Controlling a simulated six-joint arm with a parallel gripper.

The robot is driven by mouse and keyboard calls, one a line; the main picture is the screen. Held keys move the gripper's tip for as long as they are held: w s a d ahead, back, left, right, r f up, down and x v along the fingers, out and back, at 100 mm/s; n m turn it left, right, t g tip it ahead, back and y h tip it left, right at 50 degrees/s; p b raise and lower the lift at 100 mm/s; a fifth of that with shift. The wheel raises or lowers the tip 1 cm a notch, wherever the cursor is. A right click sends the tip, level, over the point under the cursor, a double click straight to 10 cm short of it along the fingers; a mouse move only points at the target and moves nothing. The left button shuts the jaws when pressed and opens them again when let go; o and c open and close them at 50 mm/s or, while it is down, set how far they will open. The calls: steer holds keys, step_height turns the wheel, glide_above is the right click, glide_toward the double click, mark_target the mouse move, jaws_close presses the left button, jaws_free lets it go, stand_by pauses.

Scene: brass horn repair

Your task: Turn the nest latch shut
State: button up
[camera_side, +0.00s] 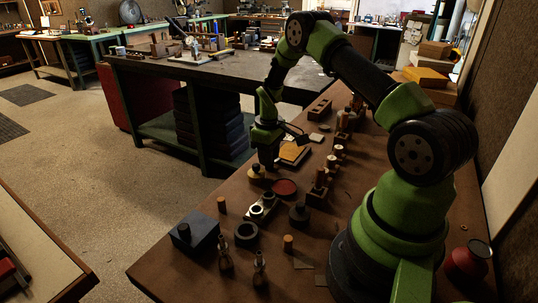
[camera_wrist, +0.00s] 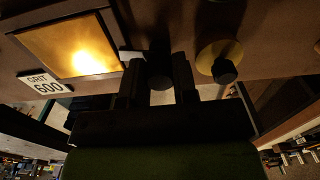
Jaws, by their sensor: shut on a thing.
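In the wrist view my gripper (camera_wrist: 158,84) has its two dark fingers on either side of a dark round knob (camera_wrist: 160,80). The knob appears to be the nest latch's handle; the fingers hide most of it, and I cannot tell the latch's angle. A pale tab (camera_wrist: 131,56) shows beside the left finger, near the corner of a dark-framed yellow panel (camera_wrist: 68,48). In the side view my gripper (camera_side: 269,164) points down at the bench beside the yellow panel (camera_side: 293,153). The latch is too small and hidden to make out there.
A brass disc with a dark knob (camera_wrist: 222,60) lies right of my fingers in the wrist view. A "GRIT 600" label (camera_wrist: 46,83) is beside the panel.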

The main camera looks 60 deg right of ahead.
steer(key=shift+n, duration=1.2)
steer(key=o, duration=0.9)
step_height(320, 180, up, 10)
steer(key=shift+f, duration=0.15)
